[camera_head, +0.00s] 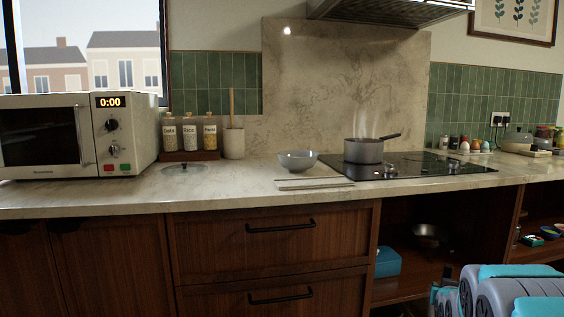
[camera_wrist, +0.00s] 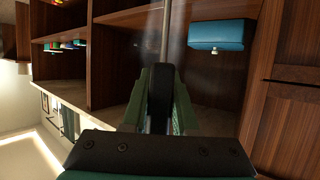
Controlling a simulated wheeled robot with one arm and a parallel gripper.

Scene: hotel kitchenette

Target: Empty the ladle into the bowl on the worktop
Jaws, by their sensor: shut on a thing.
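The grey bowl (camera_head: 298,161) stands on the worktop (camera_head: 230,185), left of the hob. In the wrist view my gripper (camera_wrist: 160,105) is shut on the dark handle of the ladle (camera_wrist: 164,35). Its thin metal shaft runs away from the fingers to the top edge, and its scoop is out of that view. In the head view a round metal scoop shape (camera_head: 430,234) shows at the open shelf, below worktop height. I cannot tell whether it is the ladle's scoop or a thing on the shelf. My gripper is low at the right, away from the bowl.
A steaming pot (camera_head: 364,151) stands on the black hob (camera_head: 440,165). A pale board (camera_head: 313,184) lies in front of the bowl. A microwave (camera_head: 75,135), jars and a utensil pot (camera_head: 233,143) stand to the left. A blue box (camera_head: 387,262) is on the open shelf below.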

